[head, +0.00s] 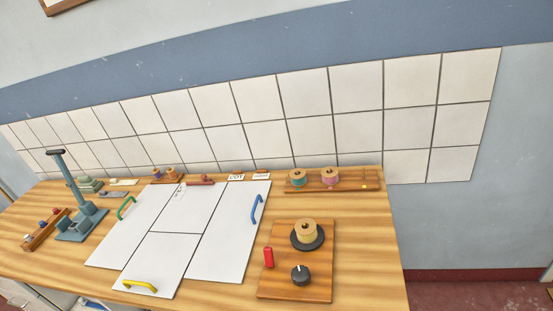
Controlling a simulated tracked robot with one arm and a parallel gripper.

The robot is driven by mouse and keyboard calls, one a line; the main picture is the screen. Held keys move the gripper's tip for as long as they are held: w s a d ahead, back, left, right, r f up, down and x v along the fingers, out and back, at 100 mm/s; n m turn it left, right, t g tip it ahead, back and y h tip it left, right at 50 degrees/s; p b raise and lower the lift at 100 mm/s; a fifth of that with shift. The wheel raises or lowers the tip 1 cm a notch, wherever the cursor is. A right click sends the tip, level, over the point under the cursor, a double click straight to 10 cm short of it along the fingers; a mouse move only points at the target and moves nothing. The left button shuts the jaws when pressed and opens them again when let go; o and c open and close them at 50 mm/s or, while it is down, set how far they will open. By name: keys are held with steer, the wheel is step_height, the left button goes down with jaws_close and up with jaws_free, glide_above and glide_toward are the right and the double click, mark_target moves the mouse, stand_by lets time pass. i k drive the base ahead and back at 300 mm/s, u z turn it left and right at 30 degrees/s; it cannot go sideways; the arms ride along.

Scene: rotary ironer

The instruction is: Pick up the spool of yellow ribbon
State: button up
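The spool of yellow ribbon (307,236) stands upright on a round black disc (318,246), its pale wooden top facing up. The disc sits on a wooden board (285,283) at the front right of the table. A red upright piece (268,257) and a black knob (301,274) with a white mark stand on the same board, nearer the camera. Nothing covers the spool. My gripper is not in view, so its place and state do not show.
A wooden rack (352,184) behind holds a teal spool (297,177) and a pink spool (329,178). White panels (222,230) with green, yellow and blue handles lie left of the board. A blue-grey lever device (75,190) stands far left. A tiled wall (308,98) closes the back.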

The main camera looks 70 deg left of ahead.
mark_target(309, 236)
steer(key=u, duration=0.45)
steer(key=i, duration=0.85)
steer(key=u, duration=0.5)
